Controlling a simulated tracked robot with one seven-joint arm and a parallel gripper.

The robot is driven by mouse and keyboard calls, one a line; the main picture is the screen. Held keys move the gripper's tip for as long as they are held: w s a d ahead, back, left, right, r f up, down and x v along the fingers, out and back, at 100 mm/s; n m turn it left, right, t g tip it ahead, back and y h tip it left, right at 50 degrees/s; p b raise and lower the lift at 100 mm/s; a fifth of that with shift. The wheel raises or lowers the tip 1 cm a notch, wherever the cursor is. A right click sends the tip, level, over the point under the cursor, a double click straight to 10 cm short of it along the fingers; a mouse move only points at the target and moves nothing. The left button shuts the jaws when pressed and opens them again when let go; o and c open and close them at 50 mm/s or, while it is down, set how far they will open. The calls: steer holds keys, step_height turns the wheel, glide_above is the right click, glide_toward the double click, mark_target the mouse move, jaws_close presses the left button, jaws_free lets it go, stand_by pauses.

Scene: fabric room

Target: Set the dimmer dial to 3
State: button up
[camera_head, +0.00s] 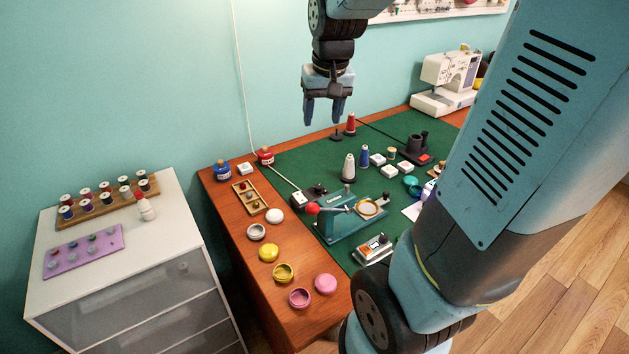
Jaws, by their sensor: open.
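My gripper (323,118) hangs fingers-down above the back part of the green-topped table, high in the picture. Its two fingers are apart with nothing between them. I cannot clearly make out the dimmer dial or any numbers. A small white box (299,198) at the end of a white cord sits at the left edge of the green mat, but I cannot tell if it bears the dial. A small device with an orange panel (374,248) lies near the front; its markings are too small to read. My gripper is well apart from both.
A teal press with a red knob (312,208) stands mid-table. Thread cones (349,168) and a red spool (351,124) stand behind it. Round tins (268,252) line the left wooden strip (240,237). A sewing machine (448,80) is at back right. My arm hides the table's right side.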

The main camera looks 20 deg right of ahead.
steer(key=w+d+f+g, duration=0.1)
steer(key=w+f, duration=0.5)
steer(key=m+g, duration=0.1)
steer(key=g, duration=0.1)
glide_toward(318, 186)
steer(key=shift+h, duration=0.3)
step_height(318, 186, down, 9)
steer(key=shift+s+r, duration=0.1)
steer(key=shift+r, duration=0.05)
steer(key=shift+c, duration=0.4)
steer(key=c, duration=1)
steer(key=shift+o, duration=0.2)
